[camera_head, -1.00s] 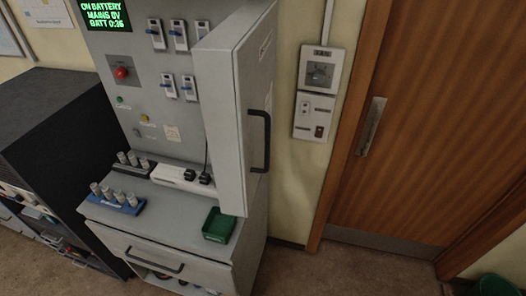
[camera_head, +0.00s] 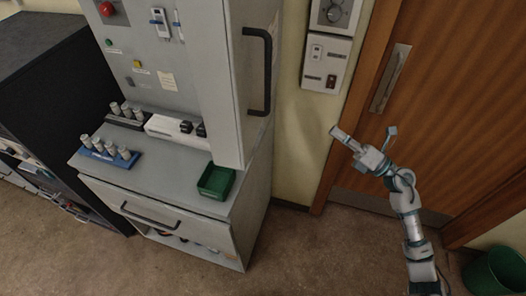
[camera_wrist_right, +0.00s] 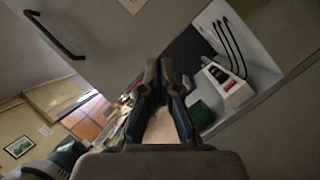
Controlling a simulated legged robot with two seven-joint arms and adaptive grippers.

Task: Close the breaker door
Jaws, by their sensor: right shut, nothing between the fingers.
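The breaker door (camera_head: 222,80) is a tall grey panel on the cabinet front. It stands open, swung out from the grey back panel (camera_head: 150,62), with a black bar handle (camera_head: 268,72) on its right-hand face. My right gripper (camera_head: 338,133) is in the head view, right of the door and apart from the handle, in front of the wooden door. Its fingers are shut and empty. The wrist view also shows the right gripper (camera_wrist_right: 165,75), with grey panels and a black bar handle (camera_wrist_right: 55,35) at upper left. My left gripper is out of view.
A green tray (camera_head: 216,181), a blue rack (camera_head: 108,154) and a white socket strip (camera_head: 172,130) sit on the cabinet ledge. A drawer (camera_head: 150,213) is below. A wall switch panel (camera_head: 326,64) and wooden door (camera_head: 440,110) are to the right. A green bin (camera_head: 497,270) stands at lower right.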

